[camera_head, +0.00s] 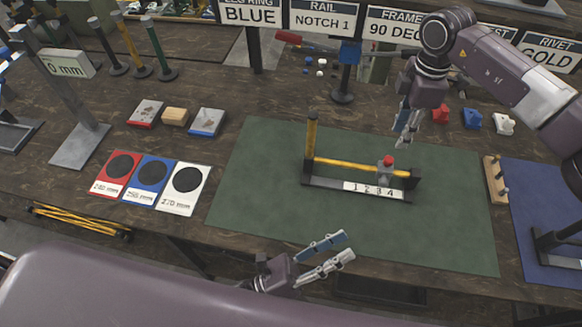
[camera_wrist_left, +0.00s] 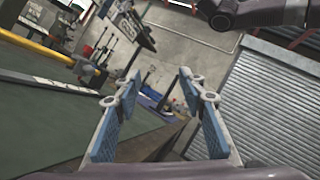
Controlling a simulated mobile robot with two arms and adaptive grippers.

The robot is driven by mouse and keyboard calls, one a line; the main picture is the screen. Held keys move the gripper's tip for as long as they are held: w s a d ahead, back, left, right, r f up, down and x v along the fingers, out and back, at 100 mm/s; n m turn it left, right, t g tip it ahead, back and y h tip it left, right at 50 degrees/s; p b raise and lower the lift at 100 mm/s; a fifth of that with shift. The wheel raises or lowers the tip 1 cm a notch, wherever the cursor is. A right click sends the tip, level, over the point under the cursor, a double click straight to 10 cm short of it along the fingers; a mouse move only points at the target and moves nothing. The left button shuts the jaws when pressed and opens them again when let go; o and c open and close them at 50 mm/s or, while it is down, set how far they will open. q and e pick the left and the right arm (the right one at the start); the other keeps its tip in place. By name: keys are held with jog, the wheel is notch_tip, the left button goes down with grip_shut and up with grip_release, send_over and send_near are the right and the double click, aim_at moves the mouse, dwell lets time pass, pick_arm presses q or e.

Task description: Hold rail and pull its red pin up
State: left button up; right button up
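The rail (camera_head: 345,168) is a yellow bar on a dark base with a white strip numbered 1 to 4, lying on the green mat (camera_head: 262,215). A grey slider near its right end bears the red pin (camera_head: 388,160). My left gripper (camera_head: 338,248) is open and empty, in front of the rail and below it in the head view. In the left wrist view its two blue-padded fingers (camera_wrist_left: 158,125) stand apart with nothing between them. My right gripper (camera_head: 405,128) is above and behind the red pin, pointing down, apart from it. Its fingers look slightly parted and empty.
A yellow post (camera_head: 312,135) stands at the rail's left end. Red, blue and white cards (camera_head: 152,175) lie left of the mat. A wooden block with pegs (camera_head: 495,180) and a blue mat (camera_head: 548,200) lie right. Signs stand behind. The mat's left part is clear.

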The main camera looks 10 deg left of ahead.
pick_arm(q)
jog(key=w+a+f+m+t+y, duration=0.15)
jog(key=w+a+y, duration=0.35)
jog(key=w, duration=0.7)
jog(key=t+y, duration=0.2)
jog(key=y, duration=0.3)
send_near(307, 154)
jog(key=x, duration=0.3)
jog(key=shift+w+d+r+m, duration=0.2)
jog(key=shift+w+m, duration=0.05)
jog(key=shift+w, duration=0.3)
jog(key=x, duration=0.7)
jog(key=shift+d+f, duration=0.1)
jog(key=shift+f, duration=0.05)
grip_shut()
